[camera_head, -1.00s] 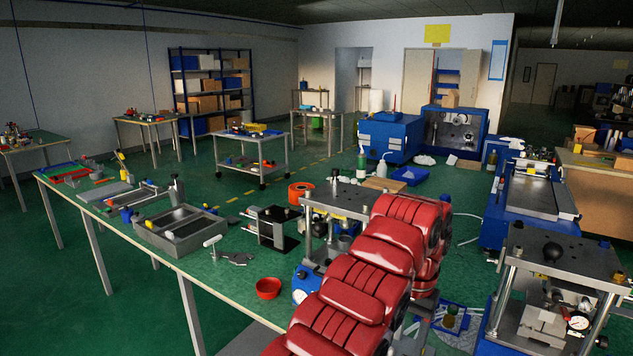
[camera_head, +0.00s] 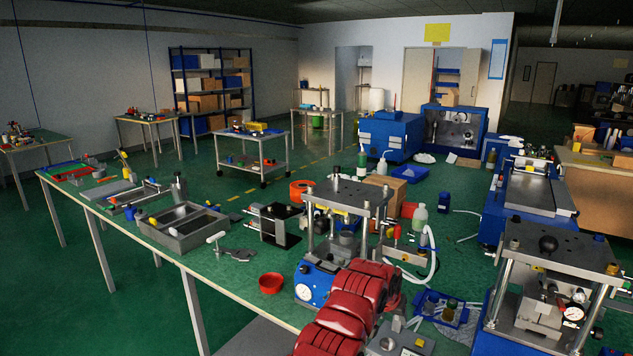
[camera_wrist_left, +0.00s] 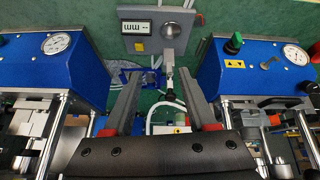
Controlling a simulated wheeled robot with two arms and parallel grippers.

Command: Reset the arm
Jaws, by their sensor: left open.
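My red left arm (camera_head: 345,309) comes up from the bottom of the head view, between the two presses. Its gripper is mostly hidden there behind the arm. In the left wrist view my left gripper (camera_wrist_left: 159,76) is open, with its two dark fingers apart and nothing held between them. A grey unit with a small display (camera_wrist_left: 150,29) lies beyond the fingertips. My right gripper is in neither view.
A press with a white gauge (camera_head: 302,292) stands left of the arm, and another press (camera_head: 556,266) stands right. A white hose (camera_head: 432,257), bottles and a blue tray (camera_head: 463,315) lie between. A red bowl (camera_head: 271,283) sits on the left bench.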

